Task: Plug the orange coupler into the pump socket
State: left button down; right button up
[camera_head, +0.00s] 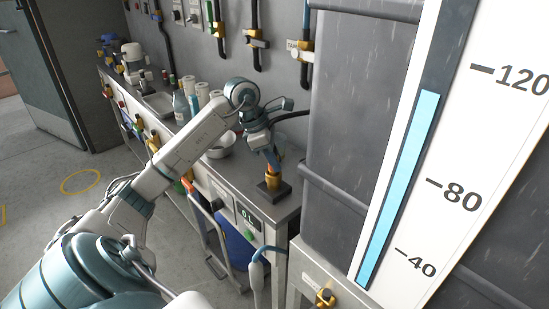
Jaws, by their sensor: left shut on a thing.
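My left arm reaches from the lower left over the metal bench. Its gripper (272,160) points down near the bench's right end and is shut on the orange coupler (279,147), which is small and partly hidden by the fingers. A brass fitting on a dark square block (272,187) stands on the bench just below the gripper. Whether the coupler touches this fitting cannot be told. A white pump-like machine (132,58) stands at the bench's far left end; no socket on it can be made out. My right gripper is out of view.
A large grey tank (352,110) with a level gauge (401,190) stands close on the right. Bottles (181,107) and a metal bowl (221,147) are on the bench. Pipes with brass valves (302,50) line the wall. A blue drum (238,247) is under the bench.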

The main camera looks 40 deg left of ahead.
pick_arm(q)
jog(key=c, duration=1.2)
grip_release()
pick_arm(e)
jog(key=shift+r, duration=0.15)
pick_arm(q)
jog(key=shift+r, duration=0.1)
jog(key=v, duration=0.2)
jog(key=shift+a+r, duration=0.15)
jog(key=shift+r, duration=0.15)
jog(key=v, duration=0.9)
jog(key=shift+s+r, duration=0.1)
jog(key=shift+r, duration=0.1)
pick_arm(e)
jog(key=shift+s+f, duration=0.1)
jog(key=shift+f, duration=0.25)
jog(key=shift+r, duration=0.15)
